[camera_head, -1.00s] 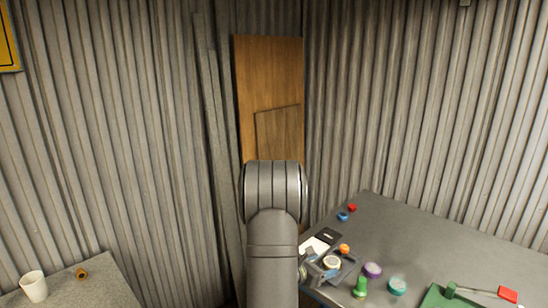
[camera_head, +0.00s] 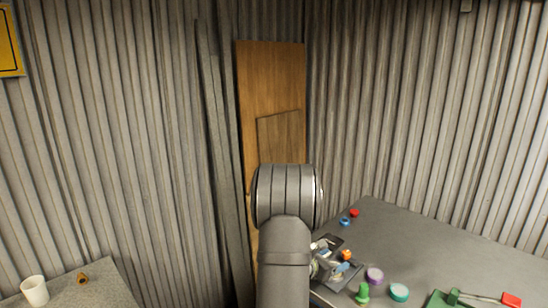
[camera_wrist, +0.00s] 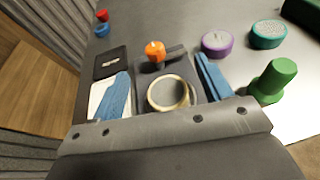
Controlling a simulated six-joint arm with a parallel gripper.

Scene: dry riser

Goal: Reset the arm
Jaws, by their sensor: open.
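My gripper (camera_wrist: 164,88) shows in the wrist view as two blue fingers spread wide apart, with nothing held between them. It points down over the dark table. A cream ring (camera_wrist: 168,93) lies below, between the fingers in the picture. An orange knob-like thing (camera_wrist: 155,50) stands just beyond it. In the head view my gripper (camera_head: 332,260) is partly hidden behind my grey arm, at the table's left edge.
On the table (camera_head: 440,240) are a purple disc (camera_head: 374,276), teal disc (camera_head: 399,292), green peg (camera_head: 362,294), red piece (camera_head: 354,212) and blue piece (camera_head: 345,221). A white cup (camera_head: 34,291) stands on another surface at left. The table's back is clear.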

